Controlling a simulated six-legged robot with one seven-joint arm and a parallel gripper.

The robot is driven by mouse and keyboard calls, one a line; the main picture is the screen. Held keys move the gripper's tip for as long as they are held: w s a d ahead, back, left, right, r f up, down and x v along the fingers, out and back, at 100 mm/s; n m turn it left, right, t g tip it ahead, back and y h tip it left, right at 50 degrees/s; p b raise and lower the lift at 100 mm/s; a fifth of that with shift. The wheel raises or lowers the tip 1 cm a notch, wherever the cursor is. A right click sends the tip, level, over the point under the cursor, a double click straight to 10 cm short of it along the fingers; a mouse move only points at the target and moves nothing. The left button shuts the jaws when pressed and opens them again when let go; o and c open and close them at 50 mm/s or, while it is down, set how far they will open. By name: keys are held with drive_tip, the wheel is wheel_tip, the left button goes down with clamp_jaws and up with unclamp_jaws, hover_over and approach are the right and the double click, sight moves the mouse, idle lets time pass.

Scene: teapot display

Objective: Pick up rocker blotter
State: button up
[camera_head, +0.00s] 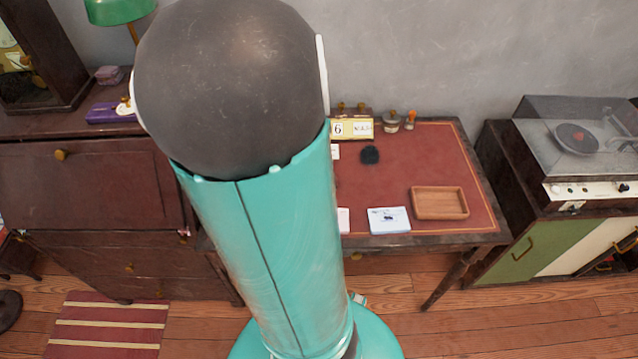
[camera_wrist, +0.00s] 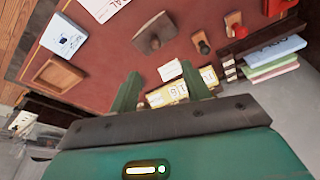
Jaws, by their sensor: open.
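A grey-brown curved block with a small knob on top, which looks like the rocker blotter (camera_wrist: 150,32), sits on the red desk top (camera_wrist: 105,62) in the wrist view. It lies beyond my fingertips and apart from them. In the head view I cannot make it out; my arm covers that part of the desk. My gripper (camera_wrist: 161,72) shows its two green fingers spread open with nothing held. A white card (camera_wrist: 170,70) and a yellow calendar block (camera_wrist: 168,95) show in the gap between the fingers, behind or below them.
Knobbed stamps (camera_wrist: 203,43) stand beside the blotter. A wooden tray (camera_head: 440,203), a postcard (camera_head: 389,220) and a dark fuzzy item (camera_head: 370,155) are on the desk. Small jars (camera_head: 391,121) stand at its back. A record player (camera_head: 577,139) is to the right.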

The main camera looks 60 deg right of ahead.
drive_tip(key=shift+s+x, duration=0.15)
drive_tip(key=shift+x, duration=2)
drive_tip(key=shift+s+x, duration=0.15)
drive_tip(key=shift+x, duration=2.05)
drive_tip(key=x, duration=0.4)
drive_tip(key=shift+s+d, duration=0.3)
drive_tip(key=shift+w+d+f, duration=0.1)
drive_tip(key=shift+f, duration=0.35)
clamp_jaws()
